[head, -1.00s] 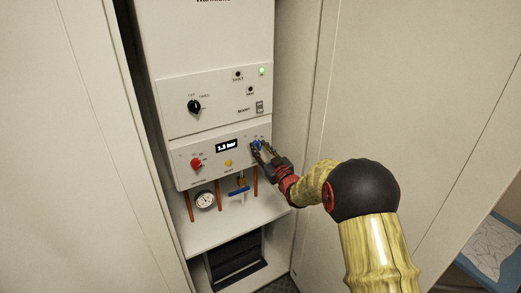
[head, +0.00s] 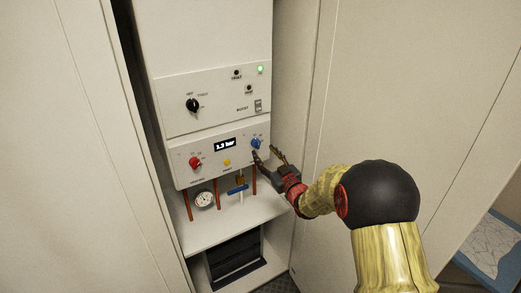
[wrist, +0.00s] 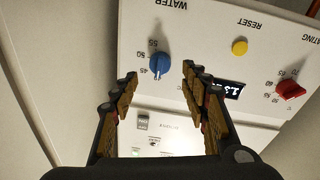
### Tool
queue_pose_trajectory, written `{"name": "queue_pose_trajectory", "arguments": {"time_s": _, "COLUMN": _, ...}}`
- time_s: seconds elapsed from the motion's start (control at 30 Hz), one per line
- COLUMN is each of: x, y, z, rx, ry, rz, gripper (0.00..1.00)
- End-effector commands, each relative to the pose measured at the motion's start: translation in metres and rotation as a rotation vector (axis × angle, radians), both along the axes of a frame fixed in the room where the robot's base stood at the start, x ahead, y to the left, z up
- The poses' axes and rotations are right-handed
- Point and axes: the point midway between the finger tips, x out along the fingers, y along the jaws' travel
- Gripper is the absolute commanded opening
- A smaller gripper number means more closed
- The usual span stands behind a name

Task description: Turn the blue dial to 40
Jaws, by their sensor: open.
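The blue dial (head: 256,143) sits at the right end of the lower panel of the white boiler. In the wrist view the blue dial (wrist: 160,63) appears between and beyond my fingertips, with the panel turned upside down. Its white mark points toward the picture's bottom, just past the 45 label; the labels 50 and 55 are also legible. I cannot read a 40 label. My gripper (head: 264,152) is open and empty, a little in front of and below the dial. Both fingers (wrist: 161,76) show apart in the wrist view, not touching the dial.
On the same panel are a red dial (head: 195,162), a yellow reset button (head: 227,162) and a display (head: 225,145). A black knob (head: 193,105) is above. A gauge (head: 204,199), copper pipes and a blue-handled valve (head: 238,189) are below. A cabinet wall (head: 300,90) stands close on the right.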

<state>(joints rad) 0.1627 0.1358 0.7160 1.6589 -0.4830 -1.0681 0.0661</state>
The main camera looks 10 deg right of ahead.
Motion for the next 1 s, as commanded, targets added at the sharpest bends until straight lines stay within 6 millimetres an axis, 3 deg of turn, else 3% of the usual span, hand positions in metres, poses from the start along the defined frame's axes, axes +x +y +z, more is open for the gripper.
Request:
{"name": "queue_pose_trajectory", "arguments": {"time_s": 0.2, "x": -0.041, "y": -0.011, "z": -0.003, "rx": 0.000, "ry": 0.001, "rz": -0.001, "gripper": 0.46}}
{"name": "queue_pose_trajectory", "arguments": {"time_s": 0.4, "x": -0.060, "y": -0.016, "z": -0.004, "rx": -0.001, "ry": 0.000, "rz": 0.000, "gripper": 0.46}}
{"name": "queue_pose_trajectory", "arguments": {"time_s": 0.83, "x": -0.063, "y": -0.017, "z": -0.007, "rx": -0.004, "ry": 0.007, "rz": -0.002, "gripper": 0.46}}
{"name": "queue_pose_trajectory", "arguments": {"time_s": 0.93, "x": -0.062, "y": -0.022, "z": -0.022, "rx": -0.019, "ry": 0.062, "rz": -0.020, "gripper": 0.46}}
{"name": "queue_pose_trajectory", "arguments": {"time_s": 1.0, "x": -0.061, "y": -0.030, "z": -0.045, "rx": -0.034, "ry": 0.144, "rz": -0.053, "gripper": 0.46}}
